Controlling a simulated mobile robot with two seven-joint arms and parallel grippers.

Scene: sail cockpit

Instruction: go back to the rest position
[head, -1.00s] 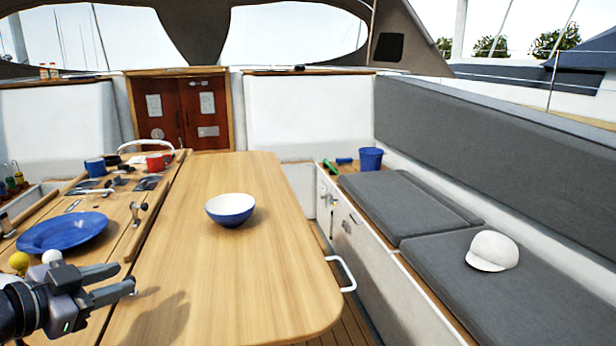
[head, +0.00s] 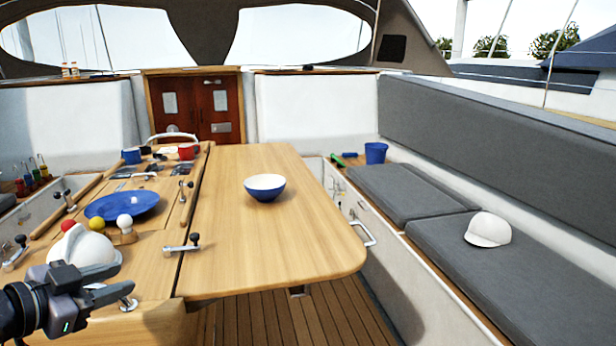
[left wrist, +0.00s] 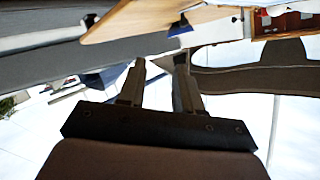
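My left gripper (head: 122,277) is at the lower left of the head view, in front of the near left end of the wooden table (head: 270,230). In the left wrist view its two fingers (left wrist: 160,62) stand apart with nothing held between them. The gripper hides part of a rounded white object (head: 82,247) on the table, and I cannot tell whether it touches it. My right gripper is not in view.
A blue and white bowl (head: 265,187) and a blue plate (head: 122,205) are on the table. A grey cushioned bench (head: 480,255) with a white cap (head: 488,230) and a blue bucket (head: 376,153) runs along the right. Slatted floor (head: 290,318) shows before the table.

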